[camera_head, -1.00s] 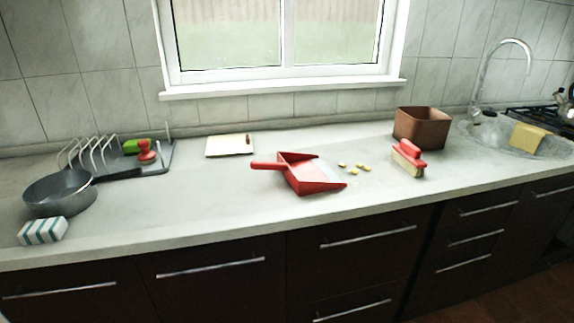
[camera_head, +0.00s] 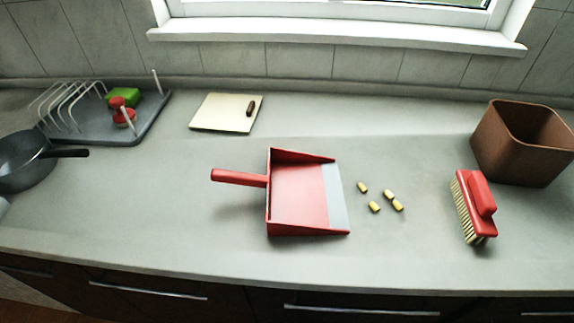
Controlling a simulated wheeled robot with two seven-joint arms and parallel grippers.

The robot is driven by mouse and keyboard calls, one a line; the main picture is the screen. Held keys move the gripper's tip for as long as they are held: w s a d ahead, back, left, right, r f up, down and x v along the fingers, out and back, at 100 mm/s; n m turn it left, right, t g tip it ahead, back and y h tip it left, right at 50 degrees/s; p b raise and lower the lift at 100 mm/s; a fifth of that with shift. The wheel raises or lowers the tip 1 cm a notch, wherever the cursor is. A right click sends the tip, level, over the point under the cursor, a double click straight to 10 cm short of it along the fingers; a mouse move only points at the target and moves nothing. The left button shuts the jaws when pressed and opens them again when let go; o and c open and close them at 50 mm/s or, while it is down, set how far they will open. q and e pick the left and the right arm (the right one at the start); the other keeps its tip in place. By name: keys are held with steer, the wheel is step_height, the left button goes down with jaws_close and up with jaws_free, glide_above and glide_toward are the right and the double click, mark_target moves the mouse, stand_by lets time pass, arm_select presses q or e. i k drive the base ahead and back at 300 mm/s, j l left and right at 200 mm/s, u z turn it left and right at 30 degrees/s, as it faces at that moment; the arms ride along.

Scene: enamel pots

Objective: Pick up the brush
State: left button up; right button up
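The brush (camera_head: 474,207) lies on the counter at the right. It has a red back with a raised red grip and pale bristles that show on its left side. A red dustpan (camera_head: 300,195) lies left of it, with its handle pointing left and its grey lip facing the brush. Several small yellow-brown pieces (camera_head: 388,198) lie between the dustpan and the brush. Neither of my grippers shows in the head view.
A brown bin (camera_head: 522,145) stands just behind and right of the brush. A cream board (camera_head: 226,113) lies at the back. A grey dish rack (camera_head: 110,125) and a dark pan (camera_head: 25,160) are at the left. The grey counter (camera_head: 390,262) is clear in front of the dustpan.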

mark_target(476, 206)
steer(key=z, duration=1.3)
